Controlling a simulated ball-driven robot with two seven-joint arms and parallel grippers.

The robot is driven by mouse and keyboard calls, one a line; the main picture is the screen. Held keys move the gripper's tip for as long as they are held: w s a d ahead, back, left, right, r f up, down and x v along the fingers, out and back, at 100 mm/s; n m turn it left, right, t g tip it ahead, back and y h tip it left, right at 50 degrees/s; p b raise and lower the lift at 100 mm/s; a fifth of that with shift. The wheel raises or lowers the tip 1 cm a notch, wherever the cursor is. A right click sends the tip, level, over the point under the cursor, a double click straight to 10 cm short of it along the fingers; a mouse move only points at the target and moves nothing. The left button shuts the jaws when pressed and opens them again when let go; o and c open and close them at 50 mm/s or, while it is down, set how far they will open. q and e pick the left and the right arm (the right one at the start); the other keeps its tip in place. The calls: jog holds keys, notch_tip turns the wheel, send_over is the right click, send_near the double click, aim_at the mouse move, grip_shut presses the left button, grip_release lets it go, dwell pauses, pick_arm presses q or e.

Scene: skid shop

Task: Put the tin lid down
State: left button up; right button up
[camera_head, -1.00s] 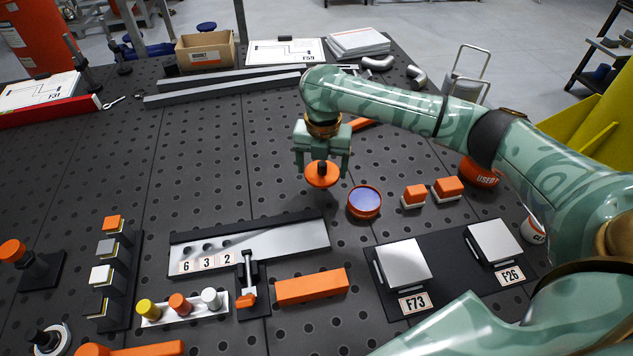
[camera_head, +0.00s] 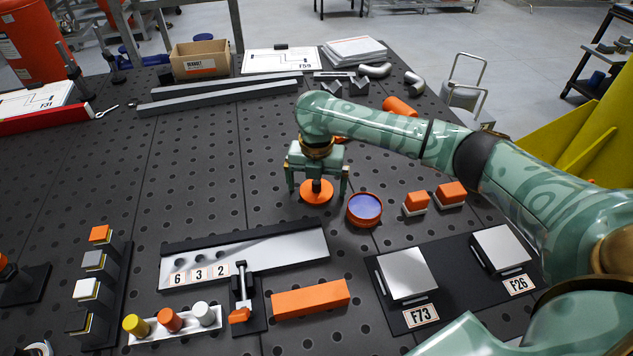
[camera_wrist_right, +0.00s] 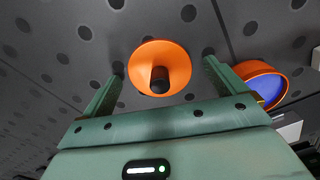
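The tin lid (camera_head: 316,192), an orange disc with a dark knob, appears to lie flat on the perforated tabletop, left of the tin (camera_head: 364,210). My right gripper (camera_head: 317,195) is above it, fingers pointing down on either side. In the right wrist view, the lid (camera_wrist_right: 175,60) shows between the two spread fingers, with a gap on each side, and neither finger touches the knob. The tin, orange outside and blue inside, also shows at right in that view (camera_wrist_right: 262,85). My left gripper is in no view.
Two orange-topped blocks (camera_head: 451,192) stand right of the tin. A sloped plate marked 632 (camera_head: 290,248) and an orange bar (camera_head: 310,299) lie nearer. Grey rails (camera_head: 220,95) lie behind. The tabletop left of the lid is clear.

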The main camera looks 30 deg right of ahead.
aim_at(316, 182)
notch_tip(316, 182, up, 12)
jog(key=p, duration=0.5)
jog(key=shift+r, duration=0.2)
